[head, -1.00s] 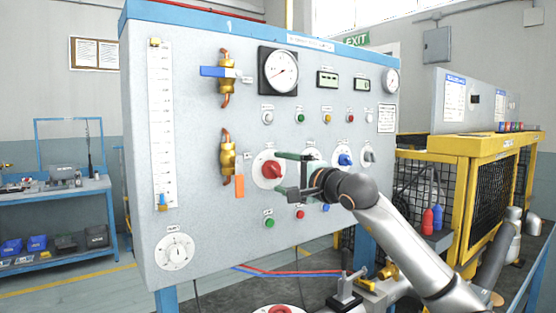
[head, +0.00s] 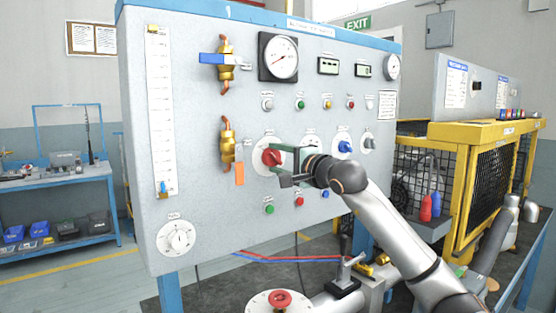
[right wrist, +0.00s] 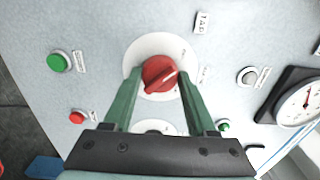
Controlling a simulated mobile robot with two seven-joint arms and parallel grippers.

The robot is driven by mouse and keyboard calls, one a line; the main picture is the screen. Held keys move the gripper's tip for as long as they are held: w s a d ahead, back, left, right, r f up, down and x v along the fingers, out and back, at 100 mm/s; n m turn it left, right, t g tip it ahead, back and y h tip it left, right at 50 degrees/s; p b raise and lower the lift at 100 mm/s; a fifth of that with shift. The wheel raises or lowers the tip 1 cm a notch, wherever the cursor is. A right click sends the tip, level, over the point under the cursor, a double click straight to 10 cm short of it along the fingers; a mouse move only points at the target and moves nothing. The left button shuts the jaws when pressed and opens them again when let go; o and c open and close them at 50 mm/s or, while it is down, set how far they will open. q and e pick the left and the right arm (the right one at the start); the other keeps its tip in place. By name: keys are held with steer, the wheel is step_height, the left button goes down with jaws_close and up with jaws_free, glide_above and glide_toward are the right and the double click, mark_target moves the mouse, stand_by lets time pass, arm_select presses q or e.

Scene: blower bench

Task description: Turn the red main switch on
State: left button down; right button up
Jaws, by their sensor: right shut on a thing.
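The red main switch (head: 270,157) is a round red knob on a white dial plate on the grey panel. The fingers and wrist hide part of the dial plate in the head view. My left gripper is in neither view.
The blue knob (head: 345,147) is right of my gripper. A green button (head: 268,209) and a red button (head: 299,202) lie below. A blue-handled valve (head: 218,59) and an orange-handled valve (head: 239,174) are to the left. A gauge (head: 279,57) is above.

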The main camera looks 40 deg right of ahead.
steer(key=c, duration=0.5)
